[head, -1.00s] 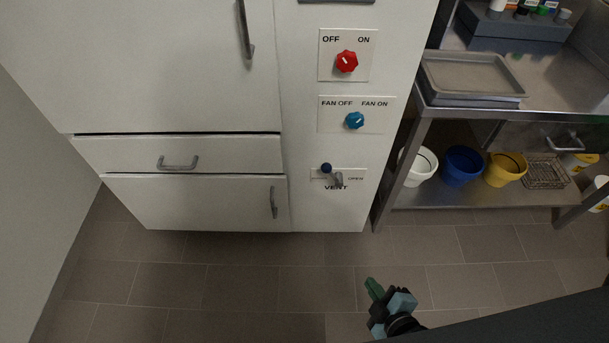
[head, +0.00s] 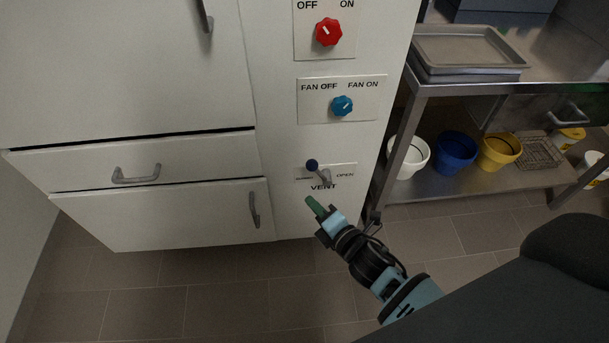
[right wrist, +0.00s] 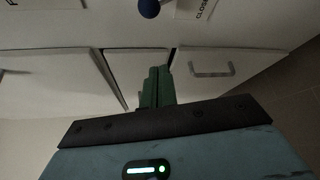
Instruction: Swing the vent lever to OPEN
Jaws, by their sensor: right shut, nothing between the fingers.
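The vent lever (head: 323,174) is a short grey arm with a dark blue ball knob (head: 312,165), on a plate on the white cabinet panel above the word VENT. Its knob end points up and left, away from the OPEN label (head: 345,175) on the right. The knob also shows at the top of the right wrist view (right wrist: 149,8), with a partly cut-off label reading CLOSE beside it. My right gripper (head: 311,202) is shut and empty, its green fingers together just below the VENT lettering in the picture, apart from the lever. My left gripper is not in view.
A red knob (head: 329,32) and a blue fan knob (head: 342,106) sit above the lever. Drawers and doors with grey handles (head: 136,175) are at left. A steel bench (head: 440,92) with trays and buckets stands at right.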

